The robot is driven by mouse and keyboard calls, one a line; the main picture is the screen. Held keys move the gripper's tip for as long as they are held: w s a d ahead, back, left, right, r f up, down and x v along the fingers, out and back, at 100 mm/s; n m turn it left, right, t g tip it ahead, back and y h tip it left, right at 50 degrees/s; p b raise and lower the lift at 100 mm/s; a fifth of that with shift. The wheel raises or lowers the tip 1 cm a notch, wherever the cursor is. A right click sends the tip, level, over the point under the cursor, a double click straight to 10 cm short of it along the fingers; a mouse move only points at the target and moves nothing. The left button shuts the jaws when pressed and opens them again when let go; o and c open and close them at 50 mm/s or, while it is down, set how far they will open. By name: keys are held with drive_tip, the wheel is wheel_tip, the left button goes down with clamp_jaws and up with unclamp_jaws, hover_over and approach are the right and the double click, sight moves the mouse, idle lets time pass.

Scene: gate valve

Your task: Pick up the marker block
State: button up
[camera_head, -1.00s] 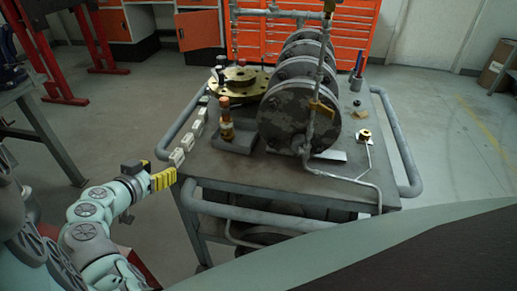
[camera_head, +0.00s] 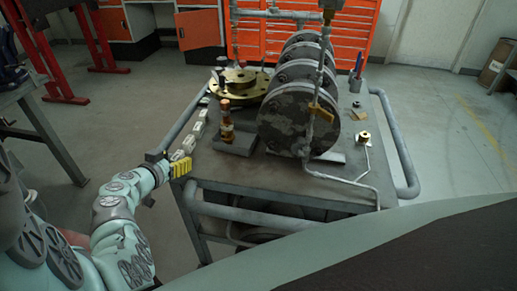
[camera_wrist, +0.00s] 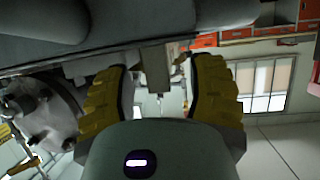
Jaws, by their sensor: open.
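A row of small whitish blocks lies along the left edge of the cart top in the head view; which one is the marker block I cannot tell. The nearest block (camera_head: 178,155) is just beyond my gripper and partly hidden by it. Another block (camera_head: 189,143) sits behind it. My gripper (camera_head: 180,169) has yellow fingers and is at the cart's near left corner. In the wrist view, my gripper (camera_wrist: 160,92) is open, with a finger on each side. A pale grey block (camera_wrist: 155,68) shows between and beyond the fingers; contact is not visible.
The grey cart top (camera_head: 240,172) carries a large flanged valve (camera_head: 290,120), a brass flange (camera_head: 240,83) and a brass fitting on a grey base (camera_head: 232,142). A side rail (camera_head: 180,127) runs along the left edge close to my gripper. The near part of the top is clear.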

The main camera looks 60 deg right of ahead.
drive_tip(key=shift+x, duration=0.9)
drive_tip(key=shift+o, duration=0.3)
drive_tip(key=shift+s, duration=0.1)
clamp_jaws()
